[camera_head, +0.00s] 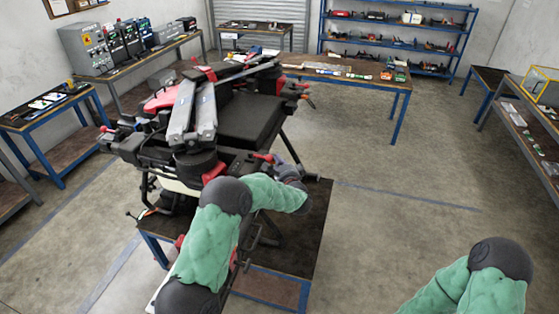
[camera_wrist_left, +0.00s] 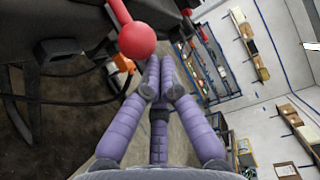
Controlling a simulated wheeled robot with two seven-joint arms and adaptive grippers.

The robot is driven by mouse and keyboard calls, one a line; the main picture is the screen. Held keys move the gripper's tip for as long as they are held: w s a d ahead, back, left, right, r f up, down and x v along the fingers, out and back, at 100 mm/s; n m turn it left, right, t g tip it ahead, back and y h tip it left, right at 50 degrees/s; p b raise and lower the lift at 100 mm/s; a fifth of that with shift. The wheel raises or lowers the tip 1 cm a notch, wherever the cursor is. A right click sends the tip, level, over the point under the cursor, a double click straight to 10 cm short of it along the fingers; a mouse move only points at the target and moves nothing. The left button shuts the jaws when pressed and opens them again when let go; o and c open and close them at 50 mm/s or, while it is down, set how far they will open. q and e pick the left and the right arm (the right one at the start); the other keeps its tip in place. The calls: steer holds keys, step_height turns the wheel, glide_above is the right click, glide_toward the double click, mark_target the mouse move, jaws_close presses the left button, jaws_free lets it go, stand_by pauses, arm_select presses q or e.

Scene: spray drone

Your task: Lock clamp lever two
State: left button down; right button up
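The drone (camera_head: 245,120) is a large dark machine with folded arms on a workbench in the head view. Red levers show on it, one (camera_head: 264,157) close to my left gripper. In the left wrist view a red lever with a round knob (camera_wrist_left: 137,40) hangs from a dark drone part at the top. My left gripper (camera_wrist_left: 160,78) has its fingertips drawn together just below and right of the knob, with nothing visible between them. Contact cannot be told. In the head view my left gripper (camera_head: 292,174) is small and partly hidden. My right gripper is out of view.
The drone's bench (camera_head: 315,225) has a dark top and blue frame. A wooden table (camera_head: 350,72) with parts, blue shelves (camera_head: 397,45) and side benches (camera_head: 37,118) stand around. The floor right of the drone is clear. My right arm is at bottom right.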

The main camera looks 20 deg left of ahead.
arm_select(q)
steer(key=shift+s+m+t+h, duration=0.3)
steer(key=shift+s+m+h, duration=0.1)
steer(key=shift+h, duration=0.1)
steer(key=shift+s+f+m+h+b, duration=0.1)
steer(key=shift+s+m+h+b, duration=0.2)
steer(key=shift+m+h, duration=0.1)
